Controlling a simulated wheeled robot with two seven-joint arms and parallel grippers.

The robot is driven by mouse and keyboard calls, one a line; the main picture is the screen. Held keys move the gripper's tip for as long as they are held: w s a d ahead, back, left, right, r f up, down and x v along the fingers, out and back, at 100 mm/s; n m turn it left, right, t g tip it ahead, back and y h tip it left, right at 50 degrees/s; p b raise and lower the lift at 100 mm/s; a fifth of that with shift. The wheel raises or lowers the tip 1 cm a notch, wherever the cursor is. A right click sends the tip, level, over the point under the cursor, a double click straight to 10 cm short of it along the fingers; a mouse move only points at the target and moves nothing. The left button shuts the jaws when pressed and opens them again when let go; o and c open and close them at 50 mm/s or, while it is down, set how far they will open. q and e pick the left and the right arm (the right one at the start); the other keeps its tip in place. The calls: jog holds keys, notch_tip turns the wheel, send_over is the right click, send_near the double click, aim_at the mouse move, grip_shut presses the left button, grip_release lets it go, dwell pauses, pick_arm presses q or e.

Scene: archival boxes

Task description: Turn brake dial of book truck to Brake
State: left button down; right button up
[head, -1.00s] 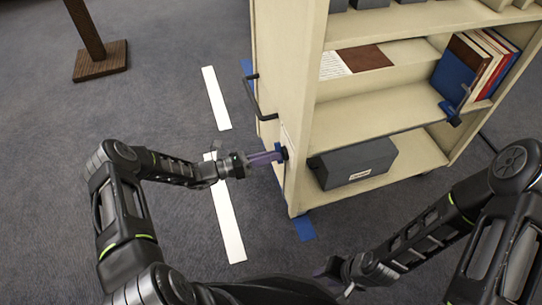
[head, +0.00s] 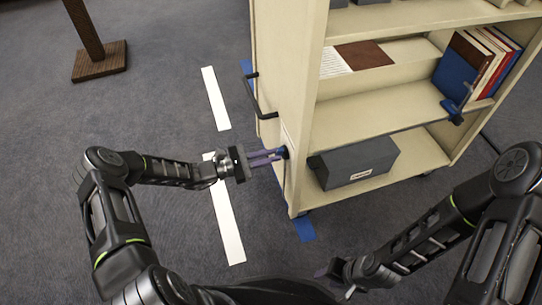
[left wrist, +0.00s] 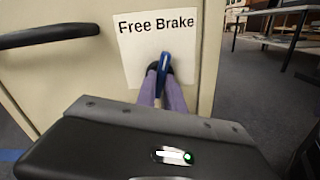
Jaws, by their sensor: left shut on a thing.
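The book truck (head: 310,100) is cream. On its end panel is a white label (left wrist: 140,50) reading "Free Brake". The brake dial (left wrist: 163,65), with a blue bar on a black base, sits below the words. The bar stands about upright, its top under the gap between the words and the start of "Brake". My left gripper (head: 280,154) is shut on the bar, its purple fingers (left wrist: 164,97) on either side. The fingers hide part of the dial. My right gripper (head: 326,271) is low in the head view, away from the truck; its jaws are unclear.
A black push handle (head: 262,102) sticks out of the same end panel near the dial. A grey box (head: 356,162) and books (head: 473,65) are on the shelves. White tape (head: 228,218) and blue tape (head: 304,229) mark the open carpet. A brown post stands far left.

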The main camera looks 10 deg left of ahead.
pick_arm(q)
jog(key=shift+m, duration=1.6)
jog(key=c, duration=1.4)
grip_release()
jog(key=shift+c, duration=0.2)
jog(key=v, duration=0.7)
jog(key=shift+s+a+p, duration=0.25)
jog(key=shift+a+p, duration=0.1)
jog(key=shift+p, duration=0.1)
